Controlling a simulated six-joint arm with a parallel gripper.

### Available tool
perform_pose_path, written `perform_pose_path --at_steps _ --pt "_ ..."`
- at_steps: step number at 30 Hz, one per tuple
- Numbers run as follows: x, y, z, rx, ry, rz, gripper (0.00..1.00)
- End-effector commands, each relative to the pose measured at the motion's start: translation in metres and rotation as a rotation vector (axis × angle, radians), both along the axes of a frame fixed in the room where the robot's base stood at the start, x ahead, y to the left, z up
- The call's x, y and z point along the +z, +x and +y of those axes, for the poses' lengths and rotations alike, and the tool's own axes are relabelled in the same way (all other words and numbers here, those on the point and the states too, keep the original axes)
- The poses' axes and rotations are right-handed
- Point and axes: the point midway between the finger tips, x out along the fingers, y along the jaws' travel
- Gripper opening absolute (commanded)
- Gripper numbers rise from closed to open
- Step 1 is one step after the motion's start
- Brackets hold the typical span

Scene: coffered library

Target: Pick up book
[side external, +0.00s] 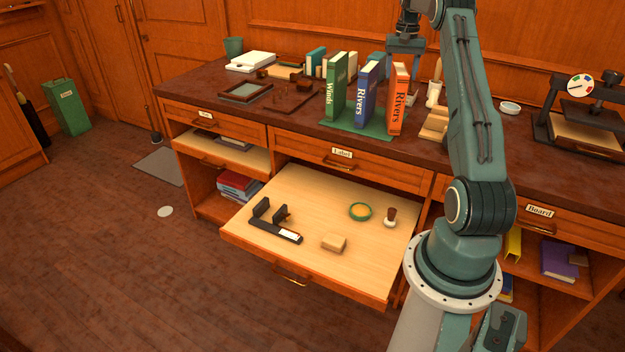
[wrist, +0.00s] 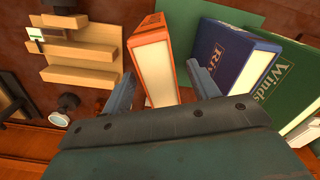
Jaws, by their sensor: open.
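Three books stand upright on a green mat (side external: 348,127) on the desk: a green one marked "Winds" (side external: 336,88), a blue one marked "Rivers" (side external: 365,93) and an orange one marked "Rivers" (side external: 397,103). My gripper (side external: 404,62) is at the top of the orange book, fingers pointing down. In the wrist view my gripper (wrist: 163,84) is open, one finger on each side of the orange book (wrist: 153,62). The right finger lies between the orange and blue (wrist: 238,58) books. The green book (wrist: 290,88) is farther right. Contact cannot be told.
A stepped wooden block (wrist: 85,52) stands beside the orange book. A press (side external: 588,130) stands at the desk's right end. Small items lie on the left.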

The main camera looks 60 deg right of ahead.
Motion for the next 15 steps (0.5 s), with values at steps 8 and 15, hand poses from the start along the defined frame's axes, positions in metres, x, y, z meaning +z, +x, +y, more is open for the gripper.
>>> perform_pose_path --at_steps 8,15 --pt "-0.031 0.000 -0.002 0.000 0.003 0.001 0.60" --pt "-0.046 0.000 -0.002 0.000 0.001 0.000 0.60"
